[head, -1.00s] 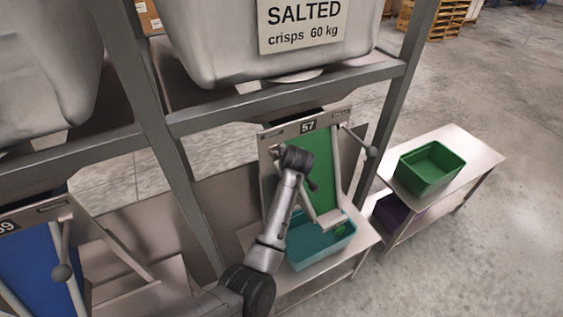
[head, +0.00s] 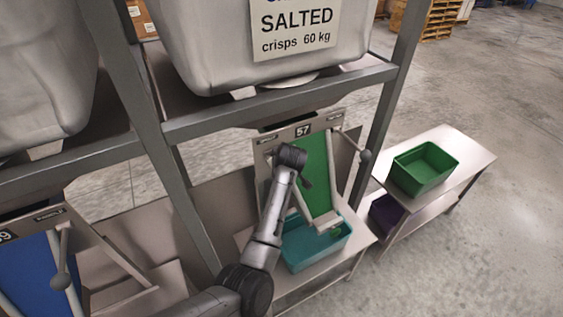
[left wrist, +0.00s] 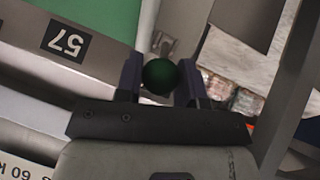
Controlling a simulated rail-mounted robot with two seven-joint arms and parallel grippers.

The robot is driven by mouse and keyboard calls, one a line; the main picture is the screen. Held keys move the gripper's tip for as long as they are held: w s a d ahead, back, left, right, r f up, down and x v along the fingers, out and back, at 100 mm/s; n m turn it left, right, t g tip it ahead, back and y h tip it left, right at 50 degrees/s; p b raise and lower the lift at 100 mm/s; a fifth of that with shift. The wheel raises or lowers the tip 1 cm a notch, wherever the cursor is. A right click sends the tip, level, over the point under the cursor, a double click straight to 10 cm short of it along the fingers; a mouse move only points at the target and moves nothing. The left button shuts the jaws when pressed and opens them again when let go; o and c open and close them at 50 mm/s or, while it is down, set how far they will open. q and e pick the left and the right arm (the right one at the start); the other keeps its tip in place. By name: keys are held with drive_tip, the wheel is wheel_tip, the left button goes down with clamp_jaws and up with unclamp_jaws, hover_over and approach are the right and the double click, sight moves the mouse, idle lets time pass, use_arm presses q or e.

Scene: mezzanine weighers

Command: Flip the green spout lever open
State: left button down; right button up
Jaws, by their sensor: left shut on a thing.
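The green ball knob of the spout lever (left wrist: 161,77) sits between the two dark fingers of my left gripper (left wrist: 162,88) in the left wrist view. The fingers are shut on it from both sides. The spout has a green panel (head: 317,175) sloping to a teal tote (head: 313,243). My right gripper is in neither view.
A steel frame post (head: 182,170) rises left of my forearm. A side bench carries a green tote (head: 422,170), with a purple tote (head: 386,212) beneath. A blue spout (head: 30,277) is at lower left.

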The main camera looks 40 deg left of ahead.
use_arm(q)
drive_tip(key=c, duration=1.1)
unclamp_jaws()
drive_tip(key=shift+w+a+r, duration=0.1)
drive_tip(key=shift+a+r, duration=0.05)
drive_tip(key=shift+r, duration=0.1)
drive_tip(key=shift+o, duration=1.7)
drive_tip(key=shift+f, duration=0.1)
drive_tip(key=b+v, duration=0.3)
drive_tip(key=v, duration=1.1)
drive_tip(key=shift+f, duration=0.1)
